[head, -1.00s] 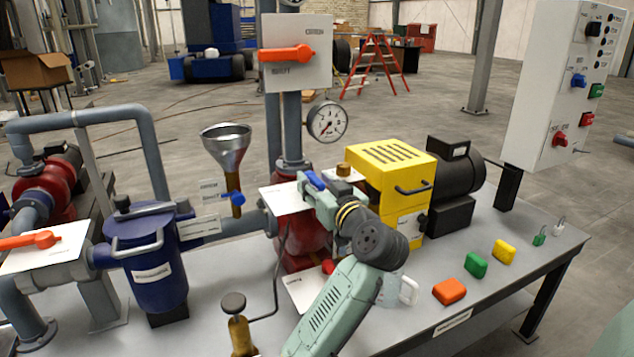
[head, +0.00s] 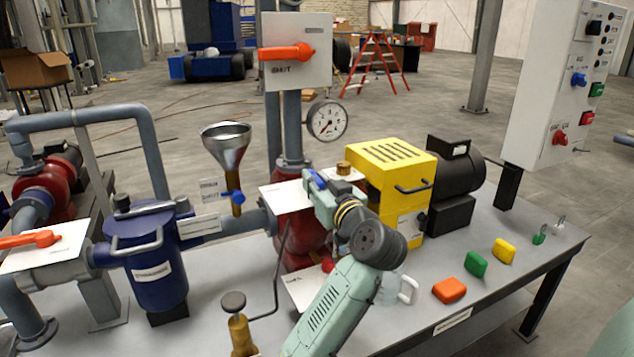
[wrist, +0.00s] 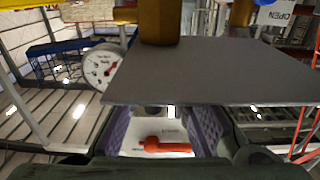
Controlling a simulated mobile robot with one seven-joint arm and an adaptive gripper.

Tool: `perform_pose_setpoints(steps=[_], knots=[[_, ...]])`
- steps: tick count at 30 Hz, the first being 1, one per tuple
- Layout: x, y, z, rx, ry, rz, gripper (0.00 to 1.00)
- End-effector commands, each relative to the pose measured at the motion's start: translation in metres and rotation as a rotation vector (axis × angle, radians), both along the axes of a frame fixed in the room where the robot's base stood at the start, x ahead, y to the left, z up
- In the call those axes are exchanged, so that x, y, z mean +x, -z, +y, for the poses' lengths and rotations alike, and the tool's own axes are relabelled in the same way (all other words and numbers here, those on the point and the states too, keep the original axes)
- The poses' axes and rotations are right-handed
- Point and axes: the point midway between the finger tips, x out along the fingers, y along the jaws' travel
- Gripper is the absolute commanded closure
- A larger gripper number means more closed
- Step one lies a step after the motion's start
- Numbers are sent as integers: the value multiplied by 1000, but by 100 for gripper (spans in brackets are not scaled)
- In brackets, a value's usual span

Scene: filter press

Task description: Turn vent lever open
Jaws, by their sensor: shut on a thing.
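The blue lever (head: 316,181), which I take for the vent lever, shows only in part between the jaws of my gripper (head: 313,187) in the head view. It sits above the red pump body, by a white plate (head: 284,198). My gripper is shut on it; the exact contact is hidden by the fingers. In the wrist view the purple-padded fingers (wrist: 168,131) stand either side of the picture's lower middle. A grey plate (wrist: 215,72) and a brass post (wrist: 160,22) cover much of the view, and I cannot make out the lever there.
A pressure gauge (head: 327,121) and a panel with an orange lever (head: 287,53) stand behind. A yellow guard (head: 388,175) is close on the right, a funnel (head: 227,147) on the left. Coloured blocks, including an orange one (head: 449,290), lie on the bench's right side.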

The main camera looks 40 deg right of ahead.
Motion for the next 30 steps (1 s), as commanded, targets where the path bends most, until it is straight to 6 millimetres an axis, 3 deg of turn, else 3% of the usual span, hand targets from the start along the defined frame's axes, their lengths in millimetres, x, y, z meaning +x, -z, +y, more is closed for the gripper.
perform_pose_setpoints(steps=[11,30], knots=[[4,1,10,-4,201,2,100],[24,1,29,-2,798,-2,100]])
